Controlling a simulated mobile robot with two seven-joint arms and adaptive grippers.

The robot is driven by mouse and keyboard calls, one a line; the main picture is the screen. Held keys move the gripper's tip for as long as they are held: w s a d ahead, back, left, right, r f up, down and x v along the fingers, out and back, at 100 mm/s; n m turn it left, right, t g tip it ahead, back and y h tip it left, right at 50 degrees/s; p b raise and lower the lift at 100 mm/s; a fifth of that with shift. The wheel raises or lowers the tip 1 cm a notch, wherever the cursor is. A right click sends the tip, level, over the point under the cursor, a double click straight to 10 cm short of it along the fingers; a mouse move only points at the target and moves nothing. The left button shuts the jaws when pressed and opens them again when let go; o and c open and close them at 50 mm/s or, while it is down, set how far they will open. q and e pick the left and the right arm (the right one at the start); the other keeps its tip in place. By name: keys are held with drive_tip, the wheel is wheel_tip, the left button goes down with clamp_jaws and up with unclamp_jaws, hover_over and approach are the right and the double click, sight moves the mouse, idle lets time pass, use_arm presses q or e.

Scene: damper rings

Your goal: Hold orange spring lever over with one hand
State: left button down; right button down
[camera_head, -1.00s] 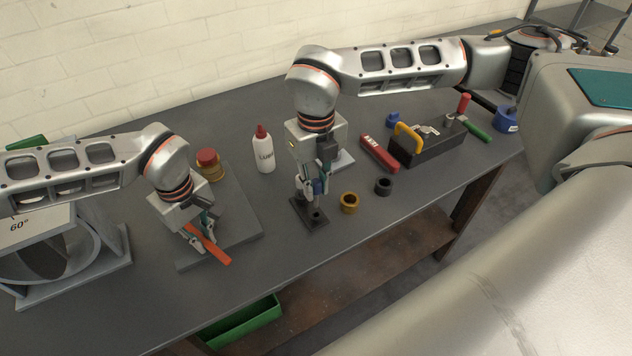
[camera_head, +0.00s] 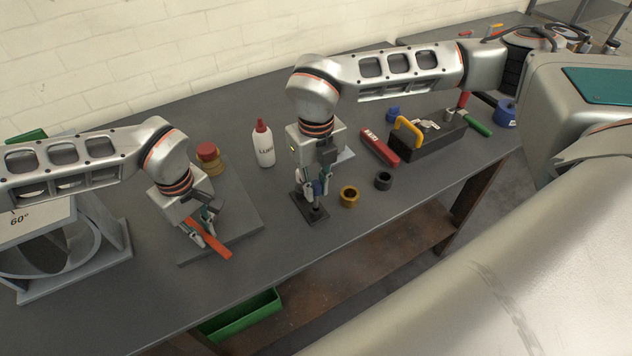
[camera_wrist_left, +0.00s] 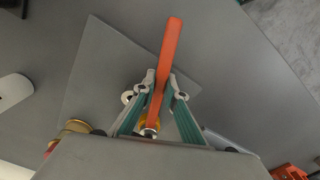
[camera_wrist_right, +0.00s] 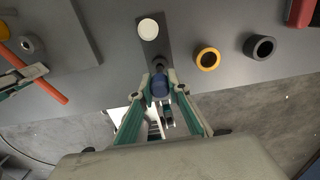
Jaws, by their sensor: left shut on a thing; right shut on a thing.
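The orange lever (camera_head: 218,246) lies over the grey plate (camera_head: 245,236) on the table. My left gripper (camera_head: 206,232) is shut on it; the left wrist view shows the lever (camera_wrist_left: 171,45) between the fingertips (camera_wrist_left: 163,82). The lever's inner end is largely hidden by the gripper. My right gripper (camera_head: 318,188) is shut on a small blue piece (camera_wrist_right: 159,86), low above a black stand (camera_head: 302,206) with a short dark post (camera_wrist_right: 160,62). I cannot tell whether the blue piece touches the post.
A brass ring (camera_head: 349,196) and a black ring (camera_head: 383,180) lie right of the stand. A white bottle (camera_head: 264,148), a red block (camera_head: 380,147) and a black toolbox (camera_head: 432,140) stand behind. A red-topped brass part (camera_head: 208,155) sits behind the left gripper.

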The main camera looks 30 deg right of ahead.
drive_tip(key=shift+f, duration=1.25)
drive_tip(key=shift+f, duration=0.25)
drive_tip(key=c, duration=1.8)
unclamp_jaws()
drive_tip(key=shift+c, duration=0.2)
wheel_tip(320, 180, up, 12)
